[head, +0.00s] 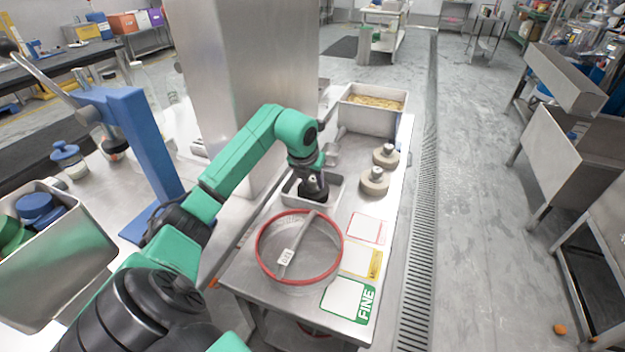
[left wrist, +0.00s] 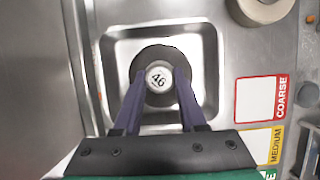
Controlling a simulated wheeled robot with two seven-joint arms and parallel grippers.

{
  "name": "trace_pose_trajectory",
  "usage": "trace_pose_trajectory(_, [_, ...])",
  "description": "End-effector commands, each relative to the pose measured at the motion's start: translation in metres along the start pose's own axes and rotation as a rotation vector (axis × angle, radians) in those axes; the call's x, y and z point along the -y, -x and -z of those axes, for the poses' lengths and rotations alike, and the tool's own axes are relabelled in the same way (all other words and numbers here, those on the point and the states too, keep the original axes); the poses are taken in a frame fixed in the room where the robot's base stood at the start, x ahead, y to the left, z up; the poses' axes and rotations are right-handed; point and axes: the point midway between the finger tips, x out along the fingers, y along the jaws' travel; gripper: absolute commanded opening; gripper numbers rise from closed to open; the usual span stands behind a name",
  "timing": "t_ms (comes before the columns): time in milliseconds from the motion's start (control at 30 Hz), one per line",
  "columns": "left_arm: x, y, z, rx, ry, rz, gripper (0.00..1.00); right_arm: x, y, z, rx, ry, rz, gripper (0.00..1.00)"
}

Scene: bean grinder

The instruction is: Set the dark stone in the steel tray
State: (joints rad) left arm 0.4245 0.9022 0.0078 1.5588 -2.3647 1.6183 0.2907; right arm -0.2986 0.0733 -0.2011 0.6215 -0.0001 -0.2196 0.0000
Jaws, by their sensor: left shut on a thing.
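The dark stone (left wrist: 160,52) is a round disc with a pale metal knob marked 46, seen from above in the left wrist view. My left gripper (left wrist: 158,88) is shut on its knob; in the head view the gripper (head: 312,178) points down over the tray. The steel tray (left wrist: 206,42) is a shallow square pan, also in the head view (head: 288,191). The stone lies within the tray's outline, near its middle. I cannot tell whether it touches the floor. My right gripper is not in view.
Two pale stones with knobs (head: 374,182) (head: 385,155) stand right of the tray. A red-rimmed sieve (head: 262,262) is in front, beside cards including FINE (head: 350,298). A bin of grain-like stuff (head: 372,117) is behind. A steel column (head: 235,80) rises at left.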

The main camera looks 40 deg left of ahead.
Motion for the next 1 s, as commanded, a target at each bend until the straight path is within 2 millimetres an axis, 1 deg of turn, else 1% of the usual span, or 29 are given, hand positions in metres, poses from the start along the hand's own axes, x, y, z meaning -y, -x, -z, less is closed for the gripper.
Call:
trace_pose_trajectory(100, [0.000, 0.000, -0.001, 0.003, 0.000, 0.000, 0.00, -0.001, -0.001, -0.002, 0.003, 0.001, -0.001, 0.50])
trace_pose_trajectory(133, [0.000, -0.001, 0.000, 0.000, 0.000, -0.001, 0.52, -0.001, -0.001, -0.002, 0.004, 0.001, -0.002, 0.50])
trace_pose_trajectory(167, [0.000, -0.001, 0.000, 0.000, 0.000, -0.001, 0.64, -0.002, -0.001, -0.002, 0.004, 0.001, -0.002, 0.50])
trace_pose_trajectory(200, [0.000, -0.001, 0.000, 0.000, 0.000, 0.000, 0.71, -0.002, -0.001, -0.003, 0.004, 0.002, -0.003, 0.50])
trace_pose_trajectory(467, [0.000, 0.000, 0.000, 0.000, 0.000, 0.000, 0.71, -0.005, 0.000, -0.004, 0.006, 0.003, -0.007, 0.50])
trace_pose_trajectory(567, [-0.001, 0.005, -0.001, 0.003, -0.001, -0.001, 0.71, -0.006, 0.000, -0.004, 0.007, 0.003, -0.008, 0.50])
trace_pose_trajectory(667, [-0.001, 0.022, -0.002, 0.006, -0.002, -0.002, 0.71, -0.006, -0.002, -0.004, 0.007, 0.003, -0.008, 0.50])
trace_pose_trajectory(900, [-0.001, 0.088, -0.002, 0.007, -0.001, -0.003, 0.71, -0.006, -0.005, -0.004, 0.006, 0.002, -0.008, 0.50])
trace_pose_trajectory(1000, [0.000, 0.108, -0.002, 0.005, 0.000, -0.001, 0.71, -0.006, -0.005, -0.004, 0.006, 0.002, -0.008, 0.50])
